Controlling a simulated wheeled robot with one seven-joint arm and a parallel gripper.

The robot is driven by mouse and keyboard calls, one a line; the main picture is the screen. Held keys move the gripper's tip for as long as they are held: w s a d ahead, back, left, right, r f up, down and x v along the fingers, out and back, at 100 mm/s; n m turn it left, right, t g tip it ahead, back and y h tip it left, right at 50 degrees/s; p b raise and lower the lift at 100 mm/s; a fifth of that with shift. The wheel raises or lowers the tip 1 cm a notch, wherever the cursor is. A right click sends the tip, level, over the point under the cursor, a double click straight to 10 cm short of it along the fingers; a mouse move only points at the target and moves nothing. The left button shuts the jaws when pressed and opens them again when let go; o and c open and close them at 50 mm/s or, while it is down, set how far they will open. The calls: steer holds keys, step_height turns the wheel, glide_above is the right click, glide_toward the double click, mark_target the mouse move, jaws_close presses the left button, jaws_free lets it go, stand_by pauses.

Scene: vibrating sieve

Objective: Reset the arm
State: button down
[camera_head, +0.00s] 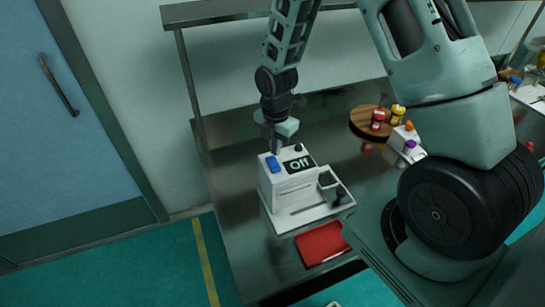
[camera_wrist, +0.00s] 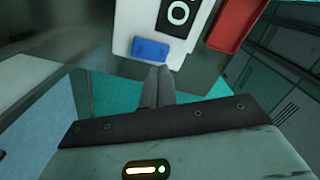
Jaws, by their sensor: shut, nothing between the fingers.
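My gripper (camera_head: 275,142) points down just above the back left part of the white machine (camera_head: 290,190), close to its blue button (camera_head: 273,164). In the wrist view my gripper (camera_wrist: 160,72) has its two fingers together, with nothing between them. The blue button (camera_wrist: 150,49) shows just past the fingertips; whether they touch it I cannot tell. The machine's top has a black display (camera_head: 299,164) with white characters and a dark knob. Its right side carries a flat platform with a small square frame.
The machine stands on a metal table (camera_head: 235,215) with an overhead rail (camera_head: 215,18). A red tray (camera_head: 322,243) lies at the front. A round wooden board (camera_head: 362,122) with a red and a yellow item is behind right, near a white holder (camera_head: 405,140). A blue door (camera_head: 60,120) is at left.

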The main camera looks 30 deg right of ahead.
steer(key=shift+r+p, duration=0.4)
steer(key=shift+r, duration=0.45)
steer(key=s+a+r+m+b, duration=0.4)
steer(key=a, duration=0.5)
steer(key=s+a+r+m+b, duration=0.2)
steer(key=s+a+m, duration=0.3)
steer(key=s, duration=0.5)
steer(key=s+a+r+m+b, duration=0.2)
steer(key=s+a+m+b, duration=0.2)
steer(key=s, duration=0.5)
steer(key=shift+s+a+m+y+b, duration=0.3)
steer(key=shift+s+a+m, duration=0.05)
steer(key=shift+a+m, duration=0.15)
